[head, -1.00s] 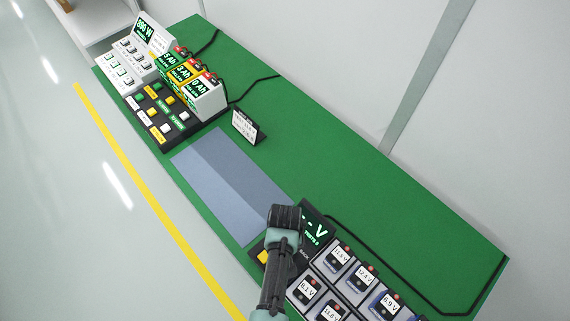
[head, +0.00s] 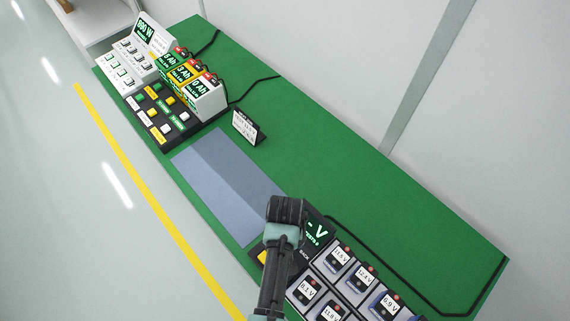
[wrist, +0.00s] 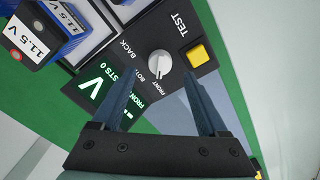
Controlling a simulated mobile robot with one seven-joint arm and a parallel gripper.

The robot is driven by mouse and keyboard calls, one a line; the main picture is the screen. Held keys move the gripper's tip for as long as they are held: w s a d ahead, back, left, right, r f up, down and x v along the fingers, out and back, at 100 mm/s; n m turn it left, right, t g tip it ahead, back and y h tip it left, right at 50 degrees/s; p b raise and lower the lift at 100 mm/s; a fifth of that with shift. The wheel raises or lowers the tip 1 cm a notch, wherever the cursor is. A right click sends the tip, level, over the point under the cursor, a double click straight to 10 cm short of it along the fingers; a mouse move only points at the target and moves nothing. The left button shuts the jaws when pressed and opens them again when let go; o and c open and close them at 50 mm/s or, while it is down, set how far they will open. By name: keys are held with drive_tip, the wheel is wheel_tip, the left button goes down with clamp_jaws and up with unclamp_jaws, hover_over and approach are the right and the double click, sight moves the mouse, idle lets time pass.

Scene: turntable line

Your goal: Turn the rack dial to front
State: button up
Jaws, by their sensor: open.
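The rack dial (wrist: 160,62) is a white knob on a black panel (wrist: 138,78), with the labels BACK, BOTH and FRONT around it. The exact direction of its pointer is hard to tell. The panel's green display (wrist: 98,93) shows V, TESTS 0 and letters starting FRON, partly behind a finger. My gripper (wrist: 158,82) is open, its fingers on either side of the dial in the wrist view, with nothing between them; contact cannot be told. In the head view my gripper (head: 286,208) is over the panel and hides the dial.
A yellow TEST button (wrist: 198,54) is beside the dial. The rack (head: 322,282) holds several blue batteries with voltage labels. A blue-grey mat (head: 222,180) lies clear on the green table (head: 350,185). A small sign (head: 246,127) and another button station (head: 165,115) stand farther off.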

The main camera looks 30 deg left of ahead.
wheel_tip(320, 180, up, 9)
drive_tip(key=shift+f+b, duration=0.15)
drive_tip(key=shift+b, duration=0.15)
idle(0.5)
